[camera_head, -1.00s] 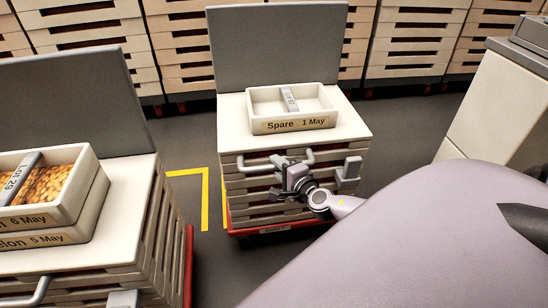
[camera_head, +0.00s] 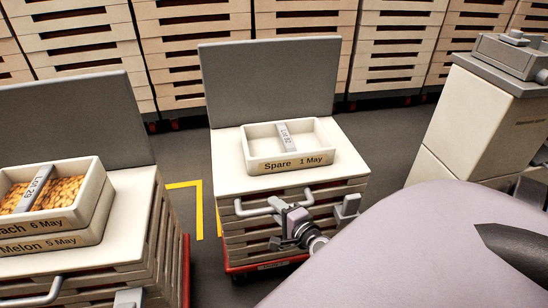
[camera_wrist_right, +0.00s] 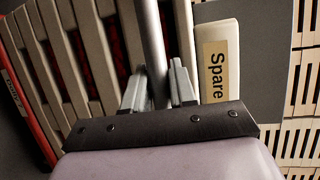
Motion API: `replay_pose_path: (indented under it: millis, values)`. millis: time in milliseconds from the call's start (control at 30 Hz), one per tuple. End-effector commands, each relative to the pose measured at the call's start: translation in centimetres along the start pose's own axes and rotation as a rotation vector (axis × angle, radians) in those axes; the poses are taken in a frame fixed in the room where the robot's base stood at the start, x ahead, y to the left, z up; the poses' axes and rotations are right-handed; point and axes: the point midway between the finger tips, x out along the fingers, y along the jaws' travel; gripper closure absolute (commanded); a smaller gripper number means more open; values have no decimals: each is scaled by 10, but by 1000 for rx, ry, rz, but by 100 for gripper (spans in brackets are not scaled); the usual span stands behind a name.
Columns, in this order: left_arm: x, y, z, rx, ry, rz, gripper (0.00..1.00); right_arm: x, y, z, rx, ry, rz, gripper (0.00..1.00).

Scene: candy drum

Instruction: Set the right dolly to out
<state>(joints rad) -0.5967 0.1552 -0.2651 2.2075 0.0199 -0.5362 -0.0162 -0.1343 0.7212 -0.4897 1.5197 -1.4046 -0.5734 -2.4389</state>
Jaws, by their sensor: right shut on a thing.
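The right dolly (camera_head: 228,183) stands in the middle of the head view, a stack of slatted trays on a red base (camera_head: 236,268) with a white top and a raised grey back panel. A grey bar handle (camera_head: 251,208) runs along its front. My right gripper (camera_head: 283,208) is shut on that handle; the wrist view shows the bar (camera_wrist_right: 153,45) between the two fingers (camera_wrist_right: 156,88). A white tray (camera_head: 262,166) labelled "Spare 1 May" with a "Lot 82" divider sits on top, empty. My left gripper is not in view.
A left dolly (camera_head: 125,195) carries stacked trays (camera_head: 68,216) of orange-brown pieces. Yellow floor marking (camera_head: 199,205) lies between the dollies. A pale cabinet (camera_head: 470,125) stands at right. Slatted stacks (camera_head: 195,55) line the back. Dark floor is clear behind the dolly.

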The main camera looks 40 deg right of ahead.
Motion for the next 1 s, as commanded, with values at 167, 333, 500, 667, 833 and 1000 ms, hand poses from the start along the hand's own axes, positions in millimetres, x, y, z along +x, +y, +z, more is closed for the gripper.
replay_pose_path:
  millis: [167, 333, 500, 667, 833, 1000]
  values:
    - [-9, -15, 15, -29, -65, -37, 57, -46, 7, 19, 2, -3, 11, 100]
    - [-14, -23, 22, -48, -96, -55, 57, -82, 15, 35, 2, -2, 8, 100]
    - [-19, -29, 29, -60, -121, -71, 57, -111, 22, 47, 2, -2, 6, 100]
    - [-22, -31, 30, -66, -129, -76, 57, -129, 27, 54, 2, -1, 5, 100]
    - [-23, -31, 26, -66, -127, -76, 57, -139, 30, 58, 1, 0, 2, 100]
    - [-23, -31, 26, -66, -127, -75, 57, -142, 31, 59, 1, -1, 3, 100]
